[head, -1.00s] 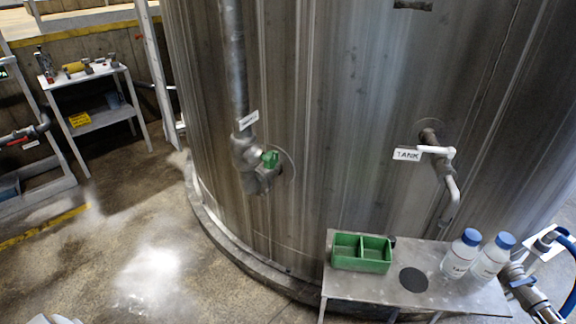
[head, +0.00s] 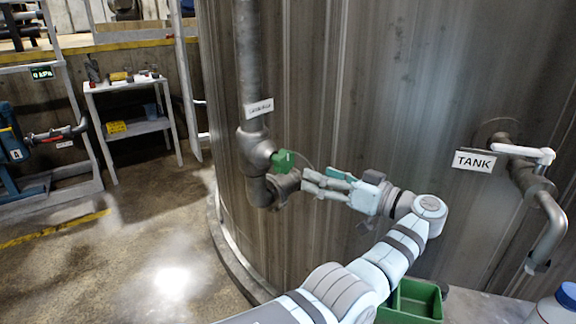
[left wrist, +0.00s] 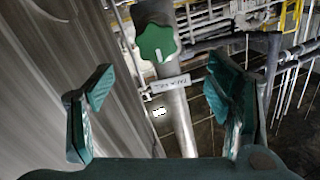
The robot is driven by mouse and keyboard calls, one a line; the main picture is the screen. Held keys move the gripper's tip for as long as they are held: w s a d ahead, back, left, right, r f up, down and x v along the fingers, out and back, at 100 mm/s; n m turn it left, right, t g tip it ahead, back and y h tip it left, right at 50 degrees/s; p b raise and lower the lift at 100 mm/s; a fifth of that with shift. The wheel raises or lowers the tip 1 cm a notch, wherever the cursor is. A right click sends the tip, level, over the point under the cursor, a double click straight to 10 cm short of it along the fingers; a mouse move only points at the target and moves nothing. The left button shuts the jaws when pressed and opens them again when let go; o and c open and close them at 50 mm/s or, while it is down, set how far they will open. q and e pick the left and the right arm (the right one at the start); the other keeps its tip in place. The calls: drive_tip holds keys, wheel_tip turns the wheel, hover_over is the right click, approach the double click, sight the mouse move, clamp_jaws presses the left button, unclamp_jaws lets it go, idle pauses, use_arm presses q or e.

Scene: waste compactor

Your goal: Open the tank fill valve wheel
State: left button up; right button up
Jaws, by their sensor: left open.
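The green valve wheel (head: 283,160) sits on a grey pipe fitting at the tank's left side, beside a small white label (head: 258,108). In the left wrist view the wheel (left wrist: 157,43) is a lobed green knob with a white mark, with the label (left wrist: 165,84) below it on the pipe. My left gripper (head: 308,182) is open and empty, just right of and slightly below the wheel in the head view. In the left wrist view its fingers (left wrist: 160,100) are spread, with the wheel beyond them, roughly between their tips. No contact shows. My right gripper is not in view.
The big metal tank (head: 350,80) fills the background. A white-handled tap (head: 525,152) with a TANK sign (head: 474,161) is at right. A green bin (head: 415,300) and a blue-capped bottle (head: 558,305) are at lower right. A small shelf (head: 135,125) stands at left.

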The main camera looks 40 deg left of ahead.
sight(288, 162)
use_arm(q)
drive_tip(key=a, duration=0.4)
drive_tip(key=shift+a+r, duration=0.1)
drive_tip(key=shift+a, duration=0.25)
drive_tip(key=a, duration=0.2)
drive_tip(key=a+b, duration=0.1)
drive_tip(key=a, duration=0.1)
drive_tip(key=w+a, duration=0.1)
drive_tip(key=a, duration=0.1)
drive_tip(key=shift+a, duration=0.25)
drive_tip(key=shift+s+a, duration=0.1)
drive_tip(key=shift+a, duration=0.1)
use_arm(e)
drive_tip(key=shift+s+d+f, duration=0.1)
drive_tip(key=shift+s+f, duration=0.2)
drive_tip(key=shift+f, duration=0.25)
use_arm(q)
drive_tip(key=shift+c, duration=0.6)
drive_tip(key=c, duration=1.1)
drive_tip(key=shift+o, duration=0.2)
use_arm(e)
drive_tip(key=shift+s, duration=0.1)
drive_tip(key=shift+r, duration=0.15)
